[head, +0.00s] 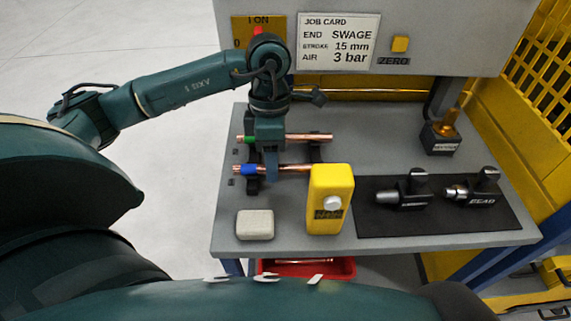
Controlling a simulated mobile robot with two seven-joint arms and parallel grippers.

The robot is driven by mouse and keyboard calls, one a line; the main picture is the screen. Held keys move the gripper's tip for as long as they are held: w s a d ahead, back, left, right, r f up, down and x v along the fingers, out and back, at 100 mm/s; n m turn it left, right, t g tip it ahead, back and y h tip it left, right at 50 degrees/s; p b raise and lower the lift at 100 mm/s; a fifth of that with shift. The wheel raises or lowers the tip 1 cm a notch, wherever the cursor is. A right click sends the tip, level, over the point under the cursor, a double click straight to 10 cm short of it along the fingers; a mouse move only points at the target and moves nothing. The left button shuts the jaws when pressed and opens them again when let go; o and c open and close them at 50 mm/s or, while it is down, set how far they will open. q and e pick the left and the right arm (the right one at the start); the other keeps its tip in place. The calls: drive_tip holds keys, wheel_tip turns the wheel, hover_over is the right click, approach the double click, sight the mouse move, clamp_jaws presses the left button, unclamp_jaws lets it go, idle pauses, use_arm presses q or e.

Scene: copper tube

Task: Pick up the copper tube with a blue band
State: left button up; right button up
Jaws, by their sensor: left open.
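The copper tube with a blue band (295,168) lies left to right on a dark rack near the table's left side. Its blue band (249,169) is near its left end. A second copper tube with a green band (312,137) lies parallel behind it. My left gripper (271,172) points down over the tubes, its fingers at the blue-banded tube just right of the band. The fingers are open; whether they touch the tube cannot be told. The wrist hides part of the green-banded tube. My right gripper is not in view.
A yellow block (331,190) stands right of the blue-banded tube's end. A pale block (255,224) sits at the front left. Black tools (404,190) lie on a dark mat (450,219) at right. A red bin (330,268) is below the front edge.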

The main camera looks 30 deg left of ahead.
use_arm(q)
drive_tip(key=shift+f, duration=0.1)
clamp_jaws()
idle(0.4)
